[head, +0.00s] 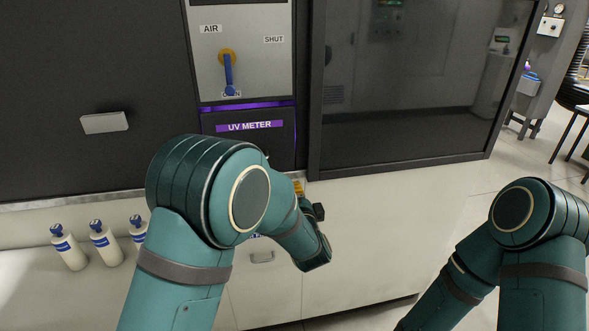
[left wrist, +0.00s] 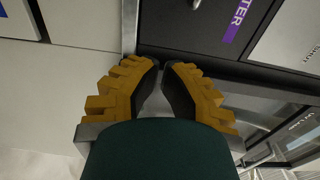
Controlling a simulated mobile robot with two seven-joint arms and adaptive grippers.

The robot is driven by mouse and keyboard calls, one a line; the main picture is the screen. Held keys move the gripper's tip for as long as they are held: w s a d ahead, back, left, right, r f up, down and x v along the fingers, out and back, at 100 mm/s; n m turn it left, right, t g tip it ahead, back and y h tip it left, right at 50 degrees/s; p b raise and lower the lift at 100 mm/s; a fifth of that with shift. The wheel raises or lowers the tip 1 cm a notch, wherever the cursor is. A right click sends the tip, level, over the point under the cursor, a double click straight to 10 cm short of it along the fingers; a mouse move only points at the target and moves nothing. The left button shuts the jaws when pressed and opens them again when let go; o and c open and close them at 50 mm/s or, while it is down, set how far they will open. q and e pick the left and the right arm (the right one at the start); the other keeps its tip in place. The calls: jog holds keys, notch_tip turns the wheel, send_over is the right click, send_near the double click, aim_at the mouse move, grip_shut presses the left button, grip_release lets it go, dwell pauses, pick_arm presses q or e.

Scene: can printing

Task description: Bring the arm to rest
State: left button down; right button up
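My left arm crosses the middle of the head view with its elbow raised. My left gripper (head: 298,187) is mostly hidden behind the arm; only a bit of orange shows, below the UV METER panel (head: 249,127). In the left wrist view the gripper (left wrist: 162,64) has its two orange-backed fingers drawn close together at the tips, with nothing visible between them. The purple-labelled panel (left wrist: 236,24) shows beyond the fingertips. My right arm is bent at the lower right of the head view, and its gripper is out of view.
An AIR valve with a blue lever (head: 229,75) points down toward OPEN. Three white bottles with blue caps (head: 103,242) stand on the ledge at left. A dark glass window (head: 420,80) is at right. Open floor (head: 470,215) lies beyond the cabinet's right side.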

pick_arm(q)
jog(key=s+a+f+n+g+h, duration=0.3)
jog(key=s+f+n+g, duration=0.15)
jog(key=f, duration=0.65)
jog(key=s+a+f+n+g+h, duration=0.2)
jog(key=s+f+n+g, duration=0.15)
jog(key=s+f, duration=0.45)
jog(key=s+f+n+g+h, duration=0.2)
jog(key=s+f+n+g, duration=0.1)
jog(key=s, duration=0.5)
jog(key=s+f+n+g+h, duration=0.2)
jog(key=s+f+n+g, duration=0.2)
jog(key=s, duration=0.5)
notch_tip(320, 180, down, 3)
jog(key=shift+s+r+n, duration=0.2)
jog(key=shift+s+n, duration=0.1)
jog(key=shift+n, duration=0.5)
